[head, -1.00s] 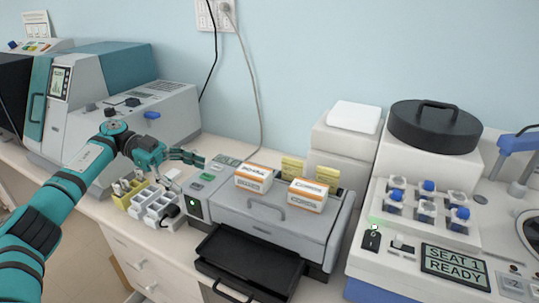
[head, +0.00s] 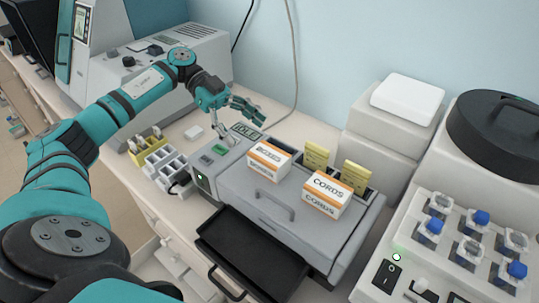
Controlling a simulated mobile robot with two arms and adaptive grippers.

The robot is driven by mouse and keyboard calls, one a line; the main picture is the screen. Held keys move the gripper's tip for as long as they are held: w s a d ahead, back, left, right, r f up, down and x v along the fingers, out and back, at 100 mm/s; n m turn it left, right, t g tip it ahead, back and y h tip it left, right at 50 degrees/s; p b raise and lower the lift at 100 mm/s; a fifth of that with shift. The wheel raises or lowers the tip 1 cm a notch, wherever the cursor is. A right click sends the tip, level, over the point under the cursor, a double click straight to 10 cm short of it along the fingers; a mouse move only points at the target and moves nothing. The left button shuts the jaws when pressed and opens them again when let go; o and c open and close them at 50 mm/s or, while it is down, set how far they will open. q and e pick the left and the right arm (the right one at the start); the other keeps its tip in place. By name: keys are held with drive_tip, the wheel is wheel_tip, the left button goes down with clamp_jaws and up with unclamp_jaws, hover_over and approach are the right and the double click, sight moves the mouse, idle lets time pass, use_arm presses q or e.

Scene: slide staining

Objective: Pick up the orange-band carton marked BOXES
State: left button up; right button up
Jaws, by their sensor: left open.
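The orange-band carton marked BOXES (head: 269,158) sits on the left part of the grey machine's lid. Its lettering is small, but the top seems to read BOXES. A similar orange-band carton marked CORDS (head: 327,195) sits to its right on the same lid, a small gap apart. My left gripper (head: 234,112) is open and empty above the back left of the machine, behind and left of the BOXES carton and apart from it. My right gripper is not in view.
The grey machine (head: 245,196) has a lid handle and a black tray (head: 262,258) pulled out in front. Yellow cards (head: 316,157) stand behind the cartons. A white rack (head: 166,170) is at left, and a vial station (head: 468,236) at right.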

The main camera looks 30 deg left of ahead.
sight(266, 152)
use_arm(q)
drive_tip(key=x, duration=0.2)
drive_tip(key=shift+w+d+f+p, duration=0.1)
drive_tip(key=shift+d+f+p, duration=0.05)
drive_tip(key=shift+d+p, duration=0.2)
drive_tip(key=shift+d+f, duration=0.25)
drive_tip(key=shift+d, duration=0.2)
drive_tip(key=p+x, duration=0.1)
drive_tip(key=x, duration=0.1)
drive_tip(key=p+x, duration=0.1)
drive_tip(key=x, duration=0.1)
drive_tip(key=shift+s+f+p, duration=0.25)
drive_tip(key=shift+f+p, duration=0.05)
drive_tip(key=shift+p, duration=0.1)
drive_tip(key=shift+d+f, duration=0.2)
drive_tip(key=shift+d, duration=0.15)
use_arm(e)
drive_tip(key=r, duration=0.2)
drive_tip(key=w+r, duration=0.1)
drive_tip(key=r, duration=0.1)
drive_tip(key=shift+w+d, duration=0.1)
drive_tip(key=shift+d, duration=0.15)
use_arm(q)
drive_tip(key=shift+c, duration=0.4)
drive_tip(key=shift+a, duration=0.1)
drive_tip(key=c, duration=1.2)
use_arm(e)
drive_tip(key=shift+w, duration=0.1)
